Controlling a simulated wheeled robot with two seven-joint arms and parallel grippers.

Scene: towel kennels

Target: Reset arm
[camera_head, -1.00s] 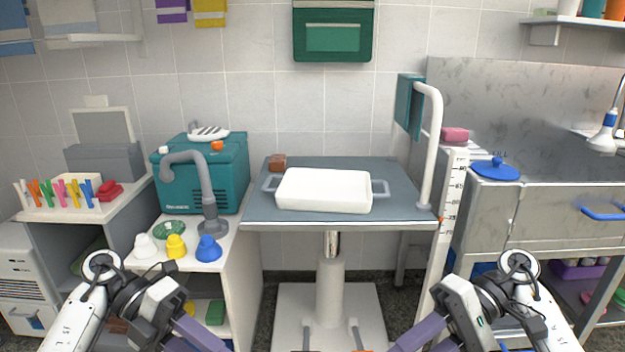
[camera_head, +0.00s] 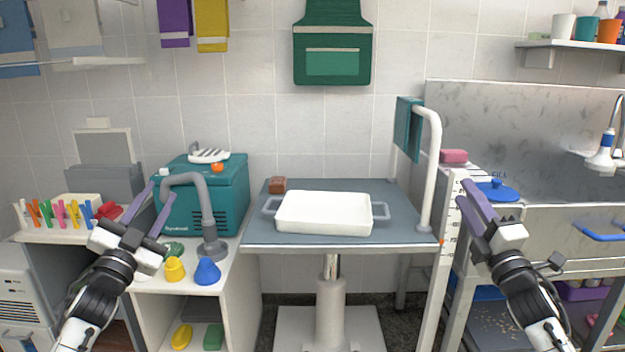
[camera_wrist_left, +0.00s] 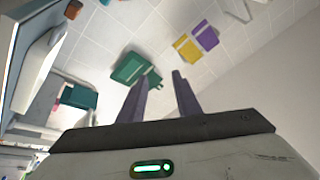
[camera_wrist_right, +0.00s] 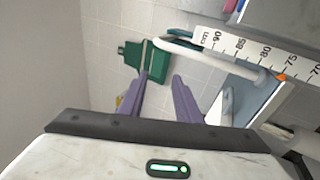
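My left gripper (camera_head: 151,213) is raised in front of the white shelf unit at the left, its purple fingers pointing up. In the left wrist view its fingers (camera_wrist_left: 158,98) are apart with nothing between them. My right gripper (camera_head: 471,203) is raised in front of the height ruler at the right. In the right wrist view its fingers (camera_wrist_right: 159,92) are apart and empty. Both grippers are clear of the grey table (camera_head: 400,205), which stands between them with a white tray (camera_head: 325,212) on it.
A teal box (camera_head: 228,195) and grey tap-like pipe (camera_head: 207,215) stand by the left gripper, with yellow (camera_head: 175,268) and blue (camera_head: 207,271) cone-shaped items in front. A white rail (camera_head: 433,170) rises at the table's right. A steel counter (camera_head: 545,225) is farther right.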

